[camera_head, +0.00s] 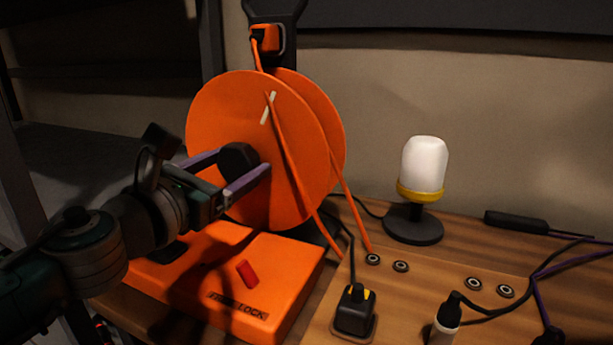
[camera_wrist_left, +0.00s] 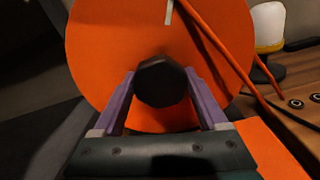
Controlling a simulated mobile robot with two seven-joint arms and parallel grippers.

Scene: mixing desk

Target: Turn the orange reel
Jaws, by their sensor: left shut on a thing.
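The orange reel (camera_head: 220,115) stands upright at the left of the desk in the head view, with two discs and a black hub knob (camera_head: 238,160) at its centre. A pale mark (camera_head: 268,107) sits on the upper right of its front disc. My left gripper (camera_head: 252,172) has its purple fingers on either side of the knob and is shut on it. In the left wrist view the knob (camera_wrist_left: 160,80) sits between the fingertips, with the reel (camera_wrist_left: 105,45) filling the space behind. My right gripper is in neither view.
An orange base box (camera_head: 285,268) with a small red piece (camera_head: 247,273) is below the reel. A white lamp with a yellow ring (camera_head: 424,170) stands to the right. A black plug (camera_head: 355,312), cables and round sockets (camera_head: 401,266) lie on the wooden desk (camera_head: 440,275).

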